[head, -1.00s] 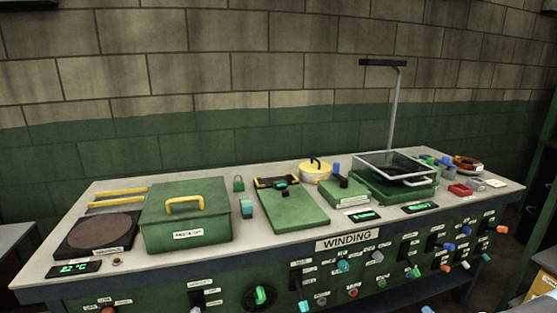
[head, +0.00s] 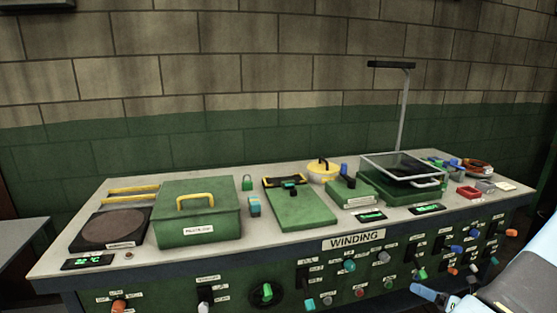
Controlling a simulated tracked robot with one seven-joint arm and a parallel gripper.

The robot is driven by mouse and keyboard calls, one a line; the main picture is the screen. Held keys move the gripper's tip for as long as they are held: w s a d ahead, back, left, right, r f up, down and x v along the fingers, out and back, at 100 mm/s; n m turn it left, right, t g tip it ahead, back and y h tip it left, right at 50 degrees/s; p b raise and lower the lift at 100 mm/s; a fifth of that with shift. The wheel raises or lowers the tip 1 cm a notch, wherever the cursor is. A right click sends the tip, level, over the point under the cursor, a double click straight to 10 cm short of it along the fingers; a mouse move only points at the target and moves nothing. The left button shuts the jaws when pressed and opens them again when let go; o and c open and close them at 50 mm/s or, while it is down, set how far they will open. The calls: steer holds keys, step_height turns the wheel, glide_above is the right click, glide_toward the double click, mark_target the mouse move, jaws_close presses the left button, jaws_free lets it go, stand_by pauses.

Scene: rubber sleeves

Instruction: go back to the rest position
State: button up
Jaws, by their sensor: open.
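My gripper (head: 446,288) shows at the lower right of the head view, in front of the bench's control panel. A blue fingertip points left and the pale body of my arm runs off the right edge. It appears open, with nothing seen in it. Much of the gripper is cut off or hard to make out against the panel knobs.
The bench (head: 75,245) spans the view. It bears a hot plate (head: 112,229), a green box (head: 198,222), a green board (head: 306,210), a yellow-lidded pot (head: 323,172), a glass-topped unit (head: 402,165) and a lamp post (head: 403,110). Knobs line the front.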

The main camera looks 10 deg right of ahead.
steer(key=w+a+r+n+g+h, duration=0.1)
steer(key=w+a+r+n+g, duration=0.1)
steer(key=a+r+n+g, duration=1.55)
steer(key=s+a+r+n+t+h, duration=0.3)
steer(key=s+a+r+n, duration=0.1)
steer(key=r+n, duration=0.2)
steer(key=s+a+r+n+t+h, duration=0.2)
steer(key=s+a+r+n+t, duration=0.1)
steer(key=r+n, duration=0.4)
steer(key=s+a+r+n+t+h, duration=0.3)
steer(key=s+a+r+n, duration=0.2)
steer(key=r, duration=0.5)
steer(key=shift+s+a+n+h, duration=0.3)
steer(key=shift+a+n, duration=0.35)
steer(key=shift+a, duration=0.25)
